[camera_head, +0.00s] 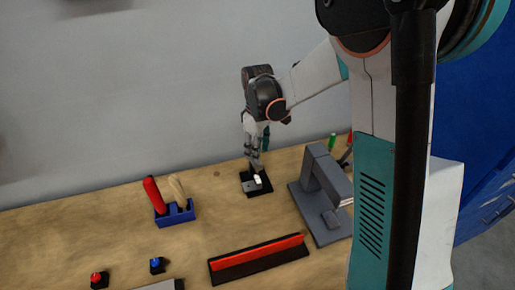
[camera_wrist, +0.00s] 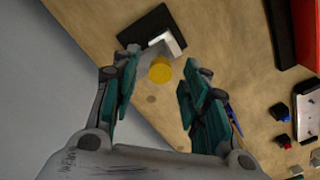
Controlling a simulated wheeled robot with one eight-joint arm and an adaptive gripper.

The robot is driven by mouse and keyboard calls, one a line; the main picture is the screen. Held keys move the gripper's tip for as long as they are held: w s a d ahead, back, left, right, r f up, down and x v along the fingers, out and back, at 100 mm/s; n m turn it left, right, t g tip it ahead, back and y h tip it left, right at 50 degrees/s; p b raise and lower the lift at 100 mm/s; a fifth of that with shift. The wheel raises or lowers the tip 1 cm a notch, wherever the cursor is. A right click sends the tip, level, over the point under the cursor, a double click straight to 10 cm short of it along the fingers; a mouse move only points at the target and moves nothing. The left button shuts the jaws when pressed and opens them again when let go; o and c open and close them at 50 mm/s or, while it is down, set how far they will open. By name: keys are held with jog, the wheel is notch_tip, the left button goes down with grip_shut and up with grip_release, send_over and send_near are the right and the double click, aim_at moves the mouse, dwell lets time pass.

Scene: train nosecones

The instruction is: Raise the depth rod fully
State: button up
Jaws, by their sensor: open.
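A small device on a black base (camera_head: 257,188) stands on the table below my gripper (camera_head: 255,160). In the wrist view its black base (camera_wrist: 152,22) shows at the top, with a grey and white part (camera_wrist: 174,42) on it. A round yellow cap (camera_wrist: 160,72) appears in front of that part; it may be the top of the depth rod, but the shaft is not clearly visible. My gripper also shows there (camera_wrist: 158,62), with its teal-padded fingers open on either side of the cap and visible gaps to it.
A grey machine (camera_head: 322,190) stands to the right of the device. A blue holder (camera_head: 176,216) with red- and tan-handled tools is at left. A red bar in a black tray (camera_head: 258,261) and red (camera_head: 97,278) and blue (camera_head: 156,263) buttons are in front. A wall is behind.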

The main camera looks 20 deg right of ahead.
notch_tip(320, 180, up, 12)
dwell(0.6)
jog(key=s+f+m+t+b, duration=0.3)
jog(key=s+m+b, duration=0.1)
jog(key=s, duration=0.7)
jog(key=s+f+m+t+b, duration=0.3)
jog(key=s+m+t+b, duration=0.1)
jog(key=s, duration=0.8)
jog(key=shift+s+f+m+b, duration=0.15)
jog(key=shift+f+m+b, duration=0.3)
jog(key=shift+b, duration=0.2)
